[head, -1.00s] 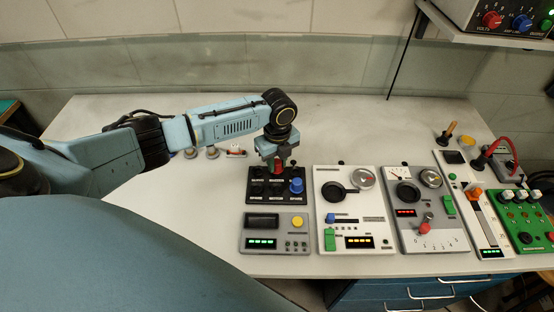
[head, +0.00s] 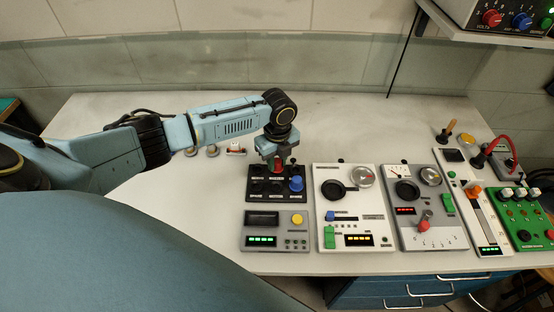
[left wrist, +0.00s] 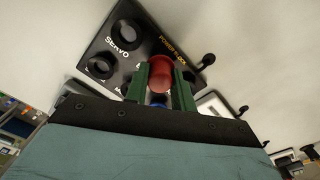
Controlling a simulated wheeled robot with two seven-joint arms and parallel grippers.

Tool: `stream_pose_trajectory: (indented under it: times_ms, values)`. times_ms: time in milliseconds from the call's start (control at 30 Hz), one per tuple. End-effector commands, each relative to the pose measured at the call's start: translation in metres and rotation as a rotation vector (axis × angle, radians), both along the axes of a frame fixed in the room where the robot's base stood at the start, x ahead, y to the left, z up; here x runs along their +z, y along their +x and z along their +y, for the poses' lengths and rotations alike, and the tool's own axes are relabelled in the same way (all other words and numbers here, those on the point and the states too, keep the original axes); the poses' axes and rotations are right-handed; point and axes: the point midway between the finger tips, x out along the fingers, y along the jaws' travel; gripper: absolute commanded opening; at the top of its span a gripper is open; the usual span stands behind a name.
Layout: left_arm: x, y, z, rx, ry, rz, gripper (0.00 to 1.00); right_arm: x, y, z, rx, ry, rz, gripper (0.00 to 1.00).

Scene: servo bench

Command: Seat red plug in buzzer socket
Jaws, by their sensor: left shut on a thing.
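The red plug (head: 277,167) is between the fingers of my left gripper (head: 277,161). The left wrist view shows its rounded red body (left wrist: 160,74) gripped by two green fingers (left wrist: 160,88). The black socket panel (head: 263,197), marked POWER BLOCK, lies under it. The plug is over the middle of the panel's far row, to the right of the servo socket (left wrist: 127,33). The buzzer label is not readable, and the plug's lower end is hidden, so I cannot tell whether it is in a hole. A blue plug (head: 296,184) stands at the panel's right side. My right gripper is out of view.
A grey display unit (head: 275,220) with a yellow button is in front of the panel. White (head: 367,208) and grey (head: 435,235) instrument panels stand close on the right. The back of the table is clear.

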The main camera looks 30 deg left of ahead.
Motion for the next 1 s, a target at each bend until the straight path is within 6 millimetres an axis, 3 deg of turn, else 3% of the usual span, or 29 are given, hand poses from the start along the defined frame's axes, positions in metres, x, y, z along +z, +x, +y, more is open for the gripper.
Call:
stream_pose_trajectory:
  times_ms: [433,467,633,1000]
  values:
    - [-0.0012,0.0001,0.0001,0.0,0.0,0.0,0.01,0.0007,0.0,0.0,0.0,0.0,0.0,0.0]
    - [-0.0012,0.0002,0.0001,0.0,0.0,0.0,0.29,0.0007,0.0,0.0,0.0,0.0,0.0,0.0]
    - [-0.0012,0.0001,0.0001,0.0,0.0,0.0,0.51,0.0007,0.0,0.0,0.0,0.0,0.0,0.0]
    - [-0.0013,0.0,0.0002,0.0,0.0,0.0,0.51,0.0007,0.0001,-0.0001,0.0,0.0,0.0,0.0]
